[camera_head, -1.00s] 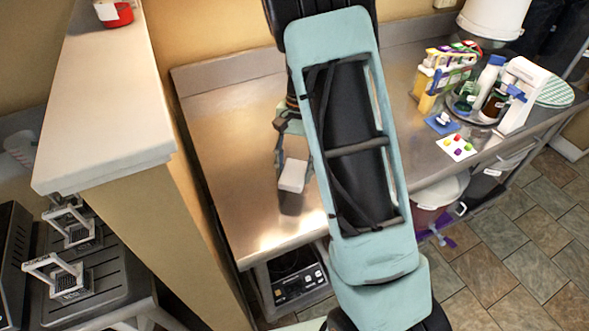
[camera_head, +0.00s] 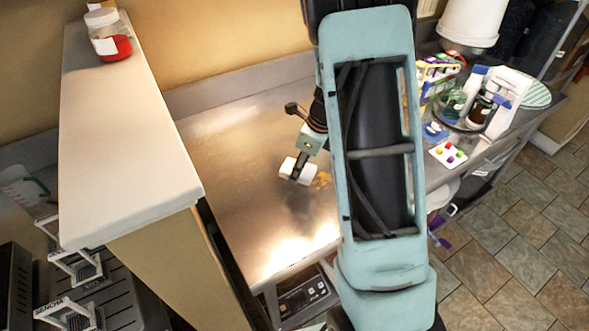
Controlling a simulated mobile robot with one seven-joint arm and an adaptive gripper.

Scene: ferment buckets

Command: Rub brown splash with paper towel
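My gripper (camera_head: 298,170) is over the left part of the steel counter, shut on a small white paper towel (camera_head: 286,167). The towel is at or just above the counter surface; I cannot tell whether it touches. A brown splash (camera_head: 322,180) shows as an orange-brown patch on the counter just right of the towel. My arm stands in front of the counter's middle and may hide part of the splash.
The steel counter (camera_head: 235,190) is bare left of my gripper. A tan wall with a pale top (camera_head: 125,160) bounds it on the left and holds a red-and-clear jar (camera_head: 108,42). Bottles, a tray, a colour card (camera_head: 448,154) and a white bucket (camera_head: 470,22) stand at the right.

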